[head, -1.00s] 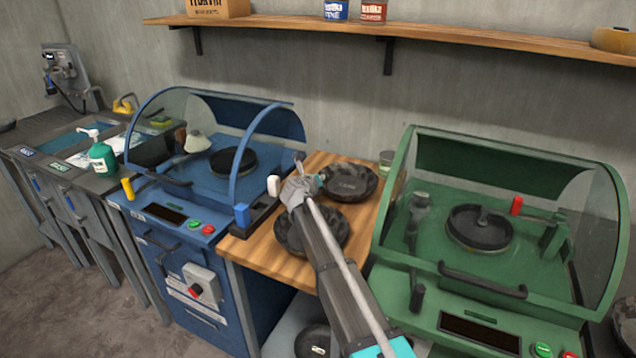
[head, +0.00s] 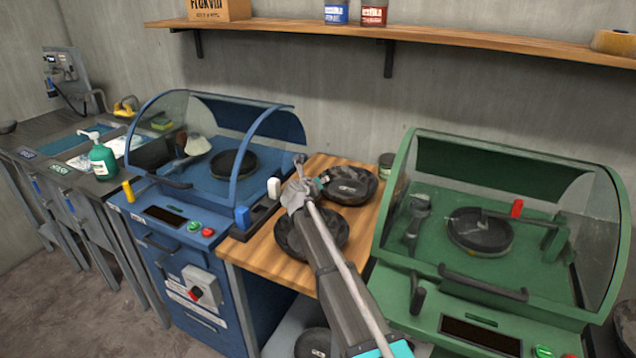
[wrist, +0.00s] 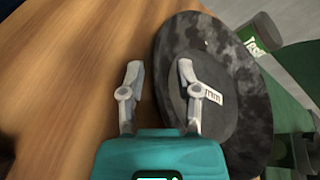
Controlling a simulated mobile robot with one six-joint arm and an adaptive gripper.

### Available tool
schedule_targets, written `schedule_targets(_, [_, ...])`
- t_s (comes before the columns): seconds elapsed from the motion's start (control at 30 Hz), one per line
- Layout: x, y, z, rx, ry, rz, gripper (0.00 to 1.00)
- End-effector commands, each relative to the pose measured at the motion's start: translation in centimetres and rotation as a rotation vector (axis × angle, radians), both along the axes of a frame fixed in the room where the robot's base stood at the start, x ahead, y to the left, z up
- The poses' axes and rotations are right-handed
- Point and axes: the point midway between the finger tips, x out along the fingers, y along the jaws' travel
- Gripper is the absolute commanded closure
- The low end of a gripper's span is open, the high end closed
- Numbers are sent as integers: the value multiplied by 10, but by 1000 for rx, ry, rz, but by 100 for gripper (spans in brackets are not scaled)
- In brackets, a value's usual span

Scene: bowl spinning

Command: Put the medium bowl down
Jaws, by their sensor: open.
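A dark mottled bowl (head: 348,186) with a small pale label lies at the back of the wooden table. It fills the right of the wrist view (wrist: 250,90), apparently base up, label too blurred to read. My gripper (wrist: 160,72) is open. Its left finger is over bare wood and its right finger overlaps the bowl's near side; I cannot tell whether they touch. In the head view my gripper (head: 308,172) is beside this bowl's left edge. A second dark bowl (head: 290,238) lies in front, partly hidden by my arm. I cannot tell which is the medium one.
The wooden table (head: 255,255) is bare at its front left. A blue machine (head: 190,185) stands left and a green machine (head: 430,265) right, both with clear hoods. A green jar (head: 386,162) stands behind the bowl. Another dark bowl (head: 312,343) is below the table.

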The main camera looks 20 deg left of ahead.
Motion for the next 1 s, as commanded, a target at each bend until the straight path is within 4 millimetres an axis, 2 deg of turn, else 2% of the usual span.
schedule_targets(0.17, [0, 0, 4, 0, 0, 0, 57])
schedule_targets(0.27, [-8, 0, 7, -1, 0, 0, 57])
schedule_targets(0.47, [-32, -1, 16, 0, 0, 2, 57])
schedule_targets(0.8, [-85, 1, 34, 0, 0, 2, 57])
schedule_targets(1.0, [-106, 2, 41, 0, -1, 1, 57])
